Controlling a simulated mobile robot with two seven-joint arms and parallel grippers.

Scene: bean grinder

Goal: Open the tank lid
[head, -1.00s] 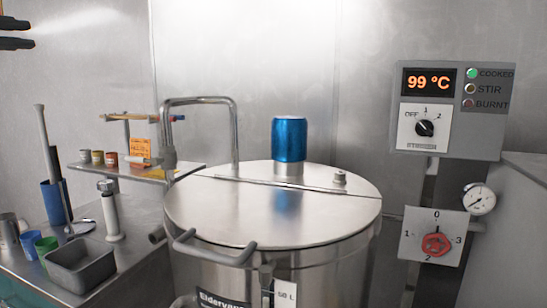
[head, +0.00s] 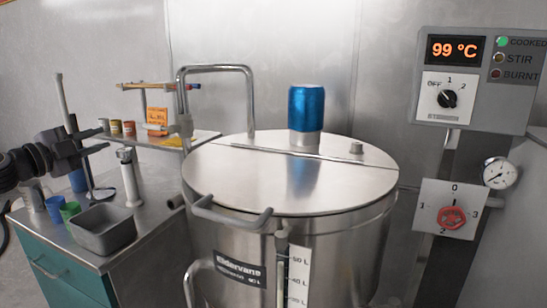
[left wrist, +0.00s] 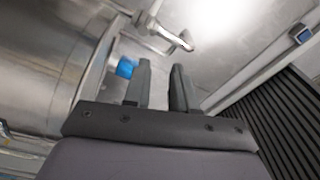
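The steel tank (head: 345,245) stands in the middle of the head view. Its round, flat lid (head: 260,185) lies level on top and is shut. A curved grey handle (head: 232,214) sticks out at the lid's front left edge. My left gripper (head: 104,141) is at the far left, over the side bench, well left of the handle and apart from it. Its two fingers are spread and nothing is between them. The fingers also show apart in the left wrist view (left wrist: 160,88). My right gripper is in neither view.
A blue motor (head: 305,108) stands on the lid's back part. A bent steel pipe (head: 215,70) rises at the back left. The bench holds a grey tub (head: 103,228), cups and a whisk-like tool.

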